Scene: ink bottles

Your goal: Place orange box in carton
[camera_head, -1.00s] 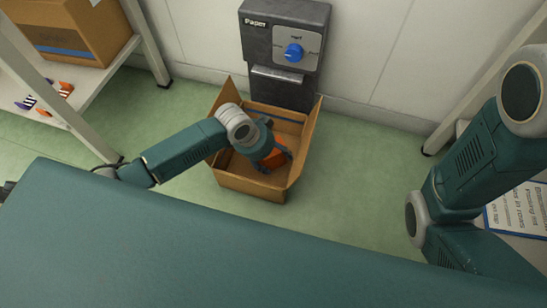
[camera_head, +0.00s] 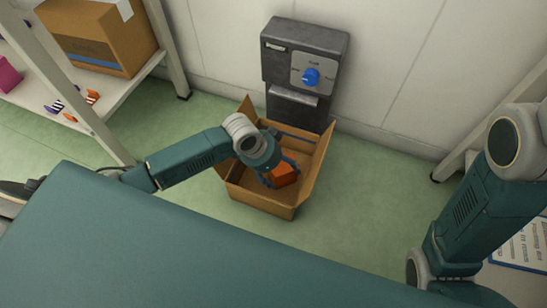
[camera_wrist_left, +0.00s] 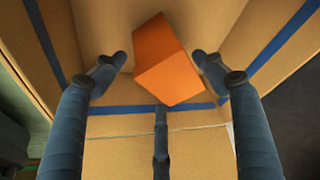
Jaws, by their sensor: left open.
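The orange box (camera_head: 285,174) is inside the open cardboard carton (camera_head: 262,199) on the floor. My left gripper (camera_head: 279,169) reaches down into the carton, with its fingers spread around the box. In the left wrist view, the orange box (camera_wrist_left: 165,62) lies tilted between the open fingers (camera_wrist_left: 160,75), against brown carton walls (camera_wrist_left: 95,25) with blue tape. Small gaps show beside the box; I cannot tell whether the right finger touches it or whether the box rests fully on the carton's bottom. My right gripper is out of view.
A dark wall unit with a blue knob (camera_head: 311,76) stands right behind the carton. A shelf (camera_head: 125,88) at the left holds another cardboard box (camera_head: 105,40) and several small striped items (camera_head: 57,107). Green floor (camera_head: 355,190) is free right of the carton.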

